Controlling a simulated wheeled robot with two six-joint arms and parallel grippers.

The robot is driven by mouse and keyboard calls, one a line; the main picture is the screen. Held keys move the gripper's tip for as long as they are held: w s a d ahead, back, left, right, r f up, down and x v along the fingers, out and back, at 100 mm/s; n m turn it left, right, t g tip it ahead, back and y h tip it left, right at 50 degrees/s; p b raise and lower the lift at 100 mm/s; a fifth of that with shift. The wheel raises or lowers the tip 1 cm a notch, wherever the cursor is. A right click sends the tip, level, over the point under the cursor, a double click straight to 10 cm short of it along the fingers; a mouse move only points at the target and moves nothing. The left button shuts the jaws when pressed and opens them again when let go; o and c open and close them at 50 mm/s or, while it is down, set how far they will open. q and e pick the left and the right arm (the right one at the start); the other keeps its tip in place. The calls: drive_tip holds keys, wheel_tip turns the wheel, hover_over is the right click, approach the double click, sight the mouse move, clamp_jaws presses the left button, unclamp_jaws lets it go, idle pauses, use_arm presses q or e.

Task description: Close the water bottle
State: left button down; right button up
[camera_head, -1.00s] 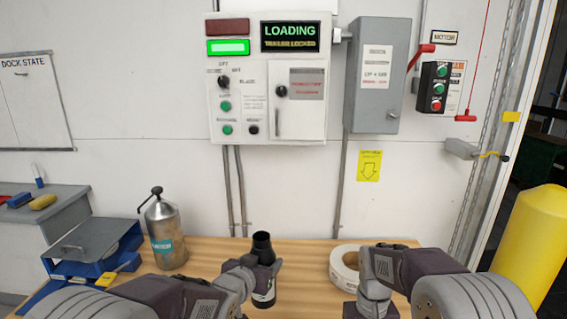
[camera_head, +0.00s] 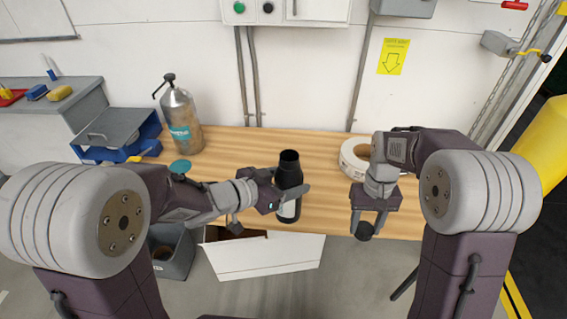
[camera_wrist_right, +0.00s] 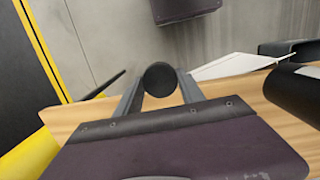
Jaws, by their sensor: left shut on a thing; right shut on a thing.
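The black water bottle (camera_head: 288,172) stands upright near the table's front edge, its dark neck open at the top and a pale label low on its side. My left gripper (camera_head: 286,193) is shut around its middle. I cannot tell whether its base touches the table. My right gripper (camera_head: 366,224) points down, shut on a round black cap (camera_head: 364,231), to the right of the bottle and apart from it. In the right wrist view the cap (camera_wrist_right: 160,79) sits between the fingertips, and a black cylinder, likely the bottle (camera_wrist_right: 292,92), shows at the right edge.
A white tape roll (camera_head: 355,160) lies on the wooden table (camera_head: 235,145) behind my right gripper. A metal flask (camera_head: 180,122) and a blue tray (camera_head: 120,150) stand at the left. An open white box (camera_head: 265,258) and a grey bin (camera_head: 178,262) are below the front edge.

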use_arm(q)
drive_tip(key=shift+s+d+f+m+g+h, duration=0.1)
drive_tip(key=shift+s+d+m+g+h, duration=0.2)
drive_tip(key=shift+s, duration=0.5)
drive_tip(key=shift+s+d+f+m+g+h, duration=0.15)
drive_tip(key=shift+s+d+m+g+h, duration=0.25)
drive_tip(key=shift+s, duration=0.35)
drive_tip(key=shift+s+d+f+m+g+h, duration=0.15)
drive_tip(key=shift+s+m+g, duration=0.25)
drive_tip(key=shift+s, duration=0.4)
